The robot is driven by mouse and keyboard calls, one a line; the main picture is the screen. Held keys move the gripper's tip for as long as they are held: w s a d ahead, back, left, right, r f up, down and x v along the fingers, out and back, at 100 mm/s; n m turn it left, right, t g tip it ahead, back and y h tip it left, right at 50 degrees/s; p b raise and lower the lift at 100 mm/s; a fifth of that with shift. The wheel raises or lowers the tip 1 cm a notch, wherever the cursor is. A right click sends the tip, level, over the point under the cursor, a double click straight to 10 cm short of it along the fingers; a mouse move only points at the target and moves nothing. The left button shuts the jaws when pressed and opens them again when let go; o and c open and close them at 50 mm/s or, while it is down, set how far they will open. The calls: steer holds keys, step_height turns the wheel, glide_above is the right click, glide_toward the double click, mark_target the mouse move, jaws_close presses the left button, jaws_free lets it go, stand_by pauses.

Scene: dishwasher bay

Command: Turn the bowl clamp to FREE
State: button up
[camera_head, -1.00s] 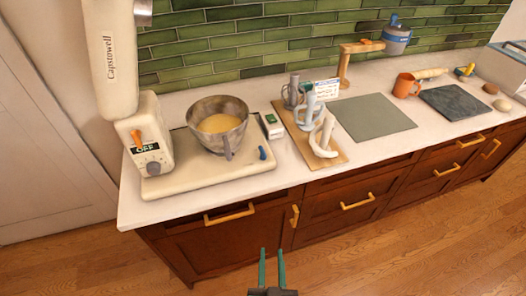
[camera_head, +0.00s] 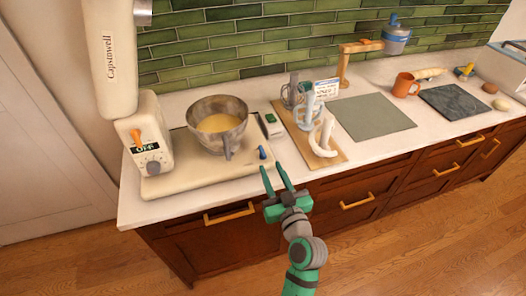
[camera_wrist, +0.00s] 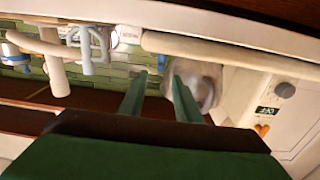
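The bowl clamp is a small blue lever (camera_head: 262,152) at the front right corner of the cream mixer base (camera_head: 205,180). It leans slightly; I see no readable FREE mark beside it. The metal bowl (camera_head: 232,139) of pale batter sits on the base and also shows upside down in the wrist view (camera_wrist: 207,88). My gripper (camera_head: 272,167) is open and empty at the counter's front edge. In the head view its fingertips are just below and right of the lever, apart from it.
The mixer head (camera_head: 110,55) is raised at the left, above a column with an orange lever (camera_head: 136,137) and an OFF display. Right of the base, a wooden board (camera_head: 335,159) holds mixing attachments. A green-grey mat (camera_head: 372,120) lies farther right. Drawer handles (camera_head: 230,212) stick out below the counter.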

mark_target(261, 150)
steer(key=x, duration=0.9)
steer(key=shift+w+a, duration=0.1)
steer(key=shift+w, duration=0.1)
steer(key=shift+a, duration=0.2)
steer(key=shift+d, duration=0.3)
jaws_close()
